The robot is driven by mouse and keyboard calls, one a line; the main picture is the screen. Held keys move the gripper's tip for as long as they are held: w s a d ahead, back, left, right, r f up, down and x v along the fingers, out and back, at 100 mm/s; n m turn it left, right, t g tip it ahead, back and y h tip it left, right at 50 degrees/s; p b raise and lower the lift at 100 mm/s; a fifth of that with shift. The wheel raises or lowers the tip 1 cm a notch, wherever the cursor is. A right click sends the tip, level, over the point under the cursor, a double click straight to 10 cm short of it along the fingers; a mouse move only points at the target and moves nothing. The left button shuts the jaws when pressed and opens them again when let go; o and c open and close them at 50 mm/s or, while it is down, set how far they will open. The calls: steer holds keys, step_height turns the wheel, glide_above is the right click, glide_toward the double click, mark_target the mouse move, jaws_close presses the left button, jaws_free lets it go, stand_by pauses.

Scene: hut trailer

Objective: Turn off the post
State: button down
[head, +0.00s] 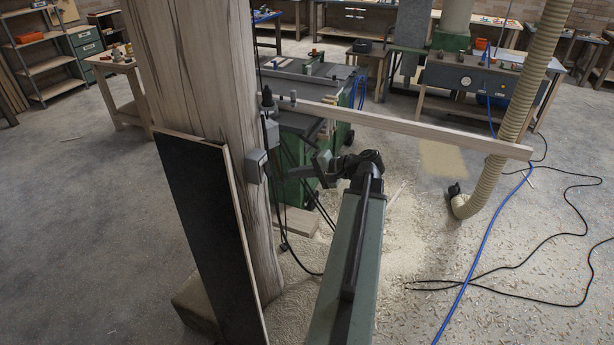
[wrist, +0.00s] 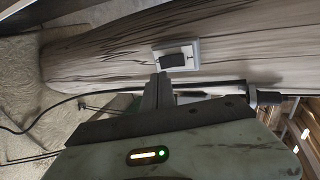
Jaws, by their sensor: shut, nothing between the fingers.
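The post is a thick, cracked wooden beam (head: 205,70) standing upright at left centre in the head view; it runs across the wrist view (wrist: 100,55). A switch with a white plate and a black rocker (wrist: 175,58) is on the post in the wrist view. In the head view a small grey box (head: 255,166) sits on the post's right edge, its front turned away. My gripper (wrist: 160,80) is shut and empty, its tips just below the switch in the wrist picture; contact cannot be told. In the head view my gripper (head: 323,163) is right of the post.
A dark panel (head: 205,225) leans on the post's front. A cable (head: 275,205) hangs along its right side. A long wooden plank (head: 420,128) lies across a green machine (head: 298,185) behind. Shavings, a blue hose (head: 485,240) and black cables cover the floor at right.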

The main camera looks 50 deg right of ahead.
mark_target(269, 172)
steer(key=b+x, duration=0.2)
steer(key=x, duration=0.5)
steer(key=shift+w, duration=0.35)
steer(key=shift+f, duration=0.15)
steer(key=shift+w+a+f+b, duration=0.2)
steer(key=shift+a+b, duration=0.1)
steer(key=shift+b, duration=0.35)
steer(key=shift+s+d+r, duration=0.15)
steer(key=shift+d+r, duration=0.05)
steer(key=shift+d, duration=0.05)
steer(key=shift+r+p, duration=0.85)
steer(key=shift+p, duration=0.2)
